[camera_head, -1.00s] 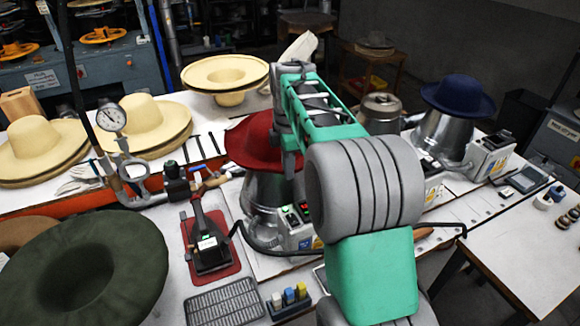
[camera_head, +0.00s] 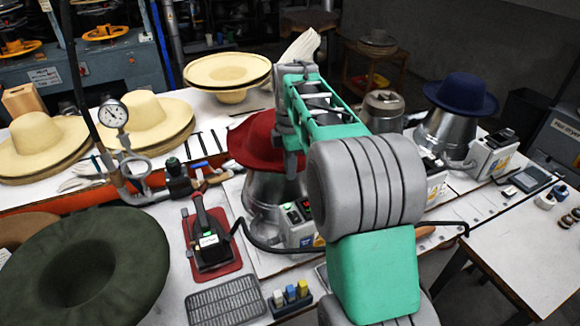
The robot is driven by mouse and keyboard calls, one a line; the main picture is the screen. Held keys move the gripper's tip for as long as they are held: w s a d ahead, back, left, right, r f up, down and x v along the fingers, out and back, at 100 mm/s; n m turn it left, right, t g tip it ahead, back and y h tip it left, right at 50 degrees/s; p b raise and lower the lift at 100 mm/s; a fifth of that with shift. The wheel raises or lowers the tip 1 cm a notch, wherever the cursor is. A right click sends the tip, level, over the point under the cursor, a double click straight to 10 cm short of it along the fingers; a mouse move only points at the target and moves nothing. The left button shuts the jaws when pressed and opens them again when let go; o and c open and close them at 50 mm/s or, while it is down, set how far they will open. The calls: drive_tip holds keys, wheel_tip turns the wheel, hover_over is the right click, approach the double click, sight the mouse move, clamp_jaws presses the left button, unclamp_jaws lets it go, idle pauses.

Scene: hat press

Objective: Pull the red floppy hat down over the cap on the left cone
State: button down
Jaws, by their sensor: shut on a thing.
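The red floppy hat (camera_head: 252,142) sits over the top of the left metal cone (camera_head: 266,190), with its brim sloping down around it. My gripper (camera_head: 288,158) is at the hat's right side, partly hidden by my own arm, and is shut on the hat's brim. The fingertips are hard to make out. The cap under the hat is hidden, so I cannot tell how far the hat covers it.
A second cone (camera_head: 447,135) wears a blue hat (camera_head: 460,92) at the right. A steam iron (camera_head: 208,240) on a red mat stands left of the left cone. A dark green hat (camera_head: 130,255) lies front left. Pale straw hats (camera_head: 150,118) lie behind, near a pressure gauge (camera_head: 112,114).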

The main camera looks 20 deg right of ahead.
drive_tip(key=c, duration=1.4)
unclamp_jaws()
drive_tip(key=shift+c, duration=0.2)
drive_tip(key=shift+r+p, duration=3)
drive_tip(key=shift+r, duration=0.75)
